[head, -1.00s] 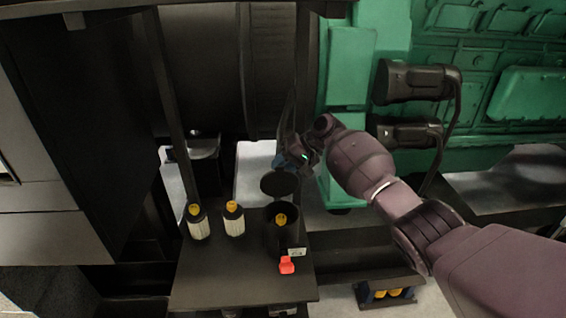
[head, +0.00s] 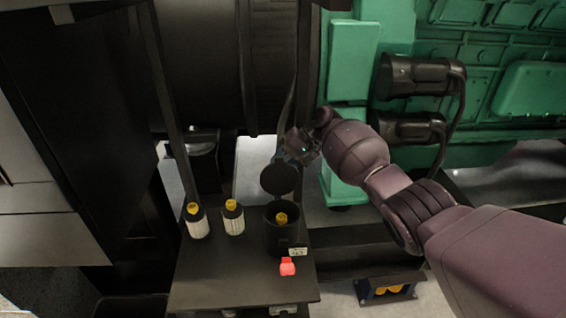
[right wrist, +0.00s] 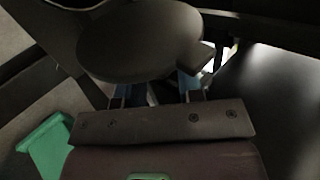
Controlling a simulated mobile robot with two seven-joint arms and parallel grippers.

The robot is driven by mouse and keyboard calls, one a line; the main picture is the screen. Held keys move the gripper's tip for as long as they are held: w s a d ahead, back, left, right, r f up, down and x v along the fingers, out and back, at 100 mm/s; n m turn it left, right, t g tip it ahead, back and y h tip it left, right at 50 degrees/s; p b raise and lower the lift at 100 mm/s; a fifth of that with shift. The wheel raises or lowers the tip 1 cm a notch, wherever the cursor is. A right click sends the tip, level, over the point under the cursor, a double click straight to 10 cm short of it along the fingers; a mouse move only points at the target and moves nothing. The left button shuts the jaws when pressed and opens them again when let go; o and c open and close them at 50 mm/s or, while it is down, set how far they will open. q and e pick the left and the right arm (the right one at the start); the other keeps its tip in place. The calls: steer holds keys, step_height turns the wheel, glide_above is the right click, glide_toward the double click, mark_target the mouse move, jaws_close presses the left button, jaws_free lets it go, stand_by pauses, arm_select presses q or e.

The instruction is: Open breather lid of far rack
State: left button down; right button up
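The black breather canister (head: 281,232) stands on the dark rack shelf with a yellow-topped filter (head: 281,218) inside. Its round black lid (head: 278,180) is raised, tilted up above the canister's rear rim, so the mouth is uncovered. My right gripper (head: 291,157) is just behind and above the lid. In the right wrist view the lid (right wrist: 140,40) lies across the fingertips' far side and partly hides them. The fingers (right wrist: 158,92) stand apart there, with nothing seen clamped between them. Whether they touch the lid I cannot tell. My left gripper is out of view.
Two white filters with yellow tops, one left (head: 196,222) and one right (head: 233,218), stand on the shelf (head: 215,285). A red piece (head: 288,267) sits before the canister. A green engine (head: 490,90) is at the right; a dark post (head: 172,110) rises left.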

steer(key=shift+o, duration=1.3)
steer(key=v, duration=1)
steer(key=shift+d+r, duration=0.25)
steer(key=shift+d, duration=0.05)
